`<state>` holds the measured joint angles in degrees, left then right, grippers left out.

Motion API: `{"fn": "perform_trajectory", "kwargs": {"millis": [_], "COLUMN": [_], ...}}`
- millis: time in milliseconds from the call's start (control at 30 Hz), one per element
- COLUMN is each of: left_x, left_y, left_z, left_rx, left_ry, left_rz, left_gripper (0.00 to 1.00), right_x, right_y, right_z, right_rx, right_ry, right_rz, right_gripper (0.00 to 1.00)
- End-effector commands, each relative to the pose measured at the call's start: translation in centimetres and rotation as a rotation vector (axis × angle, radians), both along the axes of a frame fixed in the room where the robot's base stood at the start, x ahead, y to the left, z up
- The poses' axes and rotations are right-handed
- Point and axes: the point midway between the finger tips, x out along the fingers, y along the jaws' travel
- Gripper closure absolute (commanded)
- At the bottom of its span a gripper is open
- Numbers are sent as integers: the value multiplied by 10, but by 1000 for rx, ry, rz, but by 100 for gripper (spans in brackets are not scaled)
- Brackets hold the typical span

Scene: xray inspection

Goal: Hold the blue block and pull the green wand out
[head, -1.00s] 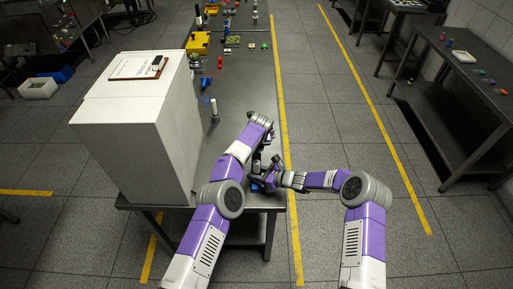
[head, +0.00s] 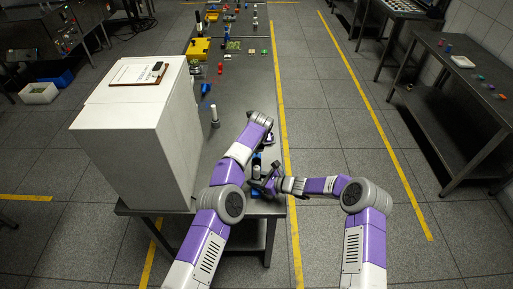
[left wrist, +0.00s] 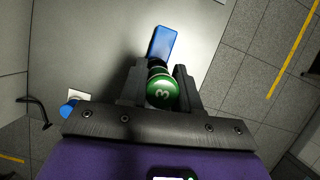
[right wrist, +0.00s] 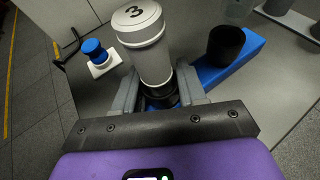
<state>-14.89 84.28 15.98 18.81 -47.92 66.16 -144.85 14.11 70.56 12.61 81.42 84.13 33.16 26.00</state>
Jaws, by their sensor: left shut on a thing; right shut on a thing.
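My left gripper is shut on the green wand (left wrist: 162,92), marked with a white 3, in the left wrist view (left wrist: 160,85). The blue block (left wrist: 163,41) shows beyond it, partly hidden. My right gripper (right wrist: 158,92) is shut at a black socket of the blue block (right wrist: 236,62), around the foot of a white wand (right wrist: 145,42), also marked 3. The block's other black socket (right wrist: 228,42) looks empty. In the head view the right gripper (head: 264,183) is beside the block; the left hand is mostly hidden behind its arm.
A large white cabinet (head: 135,150) stands left of my left arm on the grey table (head: 245,85). A blue knob on a white base (right wrist: 97,52) is near the block. Small parts and a yellow box (head: 198,50) lie farther back.

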Motion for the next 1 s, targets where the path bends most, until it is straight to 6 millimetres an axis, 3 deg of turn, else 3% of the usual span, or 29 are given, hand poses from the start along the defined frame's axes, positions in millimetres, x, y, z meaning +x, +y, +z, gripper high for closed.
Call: {"fn": "perform_trajectory", "kwargs": {"millis": [33, 67, 233, 633, 1000], "left_x": [0, 0, 0, 0, 0], "left_y": [0, 0, 0, 0, 0], "left_z": [0, 0, 0, 0, 0], "left_rx": [0, 0, 0, 0, 0], "left_ry": [0, 0, 0, 0, 0], "left_rz": [0, 0, 0, 0, 0], "left_gripper": [100, 100, 100, 100, 100], "right_x": [0, 0, 0, -3, -37], "right_y": [0, 0, 0, -7, -66], "right_z": [1, 1, 1, 4, 32], "right_rx": [1, 1, 1, 0, -1], "right_ry": [-1, -1, -1, 0, -1], "right_rz": [0, 0, 0, -2, -4], "right_gripper": [98, 56, 30, 30, 30]}}
